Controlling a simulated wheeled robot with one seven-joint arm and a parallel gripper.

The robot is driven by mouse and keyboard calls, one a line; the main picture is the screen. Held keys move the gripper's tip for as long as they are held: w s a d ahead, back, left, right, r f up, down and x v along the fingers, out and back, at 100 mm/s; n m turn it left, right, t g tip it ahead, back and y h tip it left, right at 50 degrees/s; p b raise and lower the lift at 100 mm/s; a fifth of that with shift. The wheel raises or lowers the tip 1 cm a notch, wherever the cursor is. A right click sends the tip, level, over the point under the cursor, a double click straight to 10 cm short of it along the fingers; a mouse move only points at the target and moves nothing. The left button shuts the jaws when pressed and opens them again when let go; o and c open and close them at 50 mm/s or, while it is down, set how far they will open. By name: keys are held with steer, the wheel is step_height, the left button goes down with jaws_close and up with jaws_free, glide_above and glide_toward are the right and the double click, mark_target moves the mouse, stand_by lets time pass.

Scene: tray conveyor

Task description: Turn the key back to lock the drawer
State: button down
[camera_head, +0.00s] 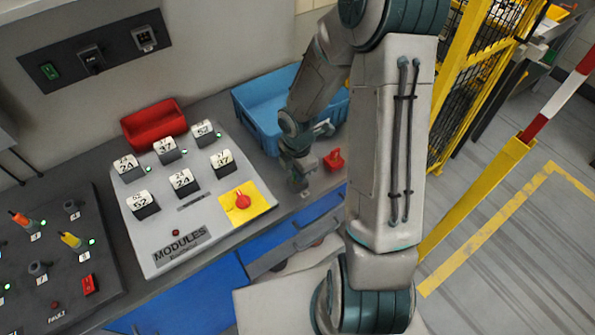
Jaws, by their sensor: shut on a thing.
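My gripper (302,188) points down at the front edge of the bench, to the right of the modules panel. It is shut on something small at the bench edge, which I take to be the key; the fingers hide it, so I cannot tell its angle. Below the bench edge is a blue drawer front (318,208) with a grey handle strip. It looks closed, though my arm hides its right part.
A blue bin (250,118) stands behind my gripper and a small red object (334,160) lies to its right. The modules panel (165,262) has numbered blocks and a red knob (242,201) on yellow. A red tray (153,123) stands behind it. A yellow fence (470,70) is at right.

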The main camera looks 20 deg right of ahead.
steer(key=c, duration=1.5)
jaws_free()
steer(key=shift+s, duration=0.1)
steer(key=shift+o, duration=0.2)
steer(key=shift+f, duration=0.1)
step_height(320, 180, up, 14)
steer(key=s+r+m+t+b, duration=0.3)
steer(key=s+r+m+b, duration=0.3)
steer(key=s+m, duration=0.8)
steer(key=m, duration=0.7)
steer(key=shift+m+t, duration=0.3)
steer(key=shift+t, duration=0.1)
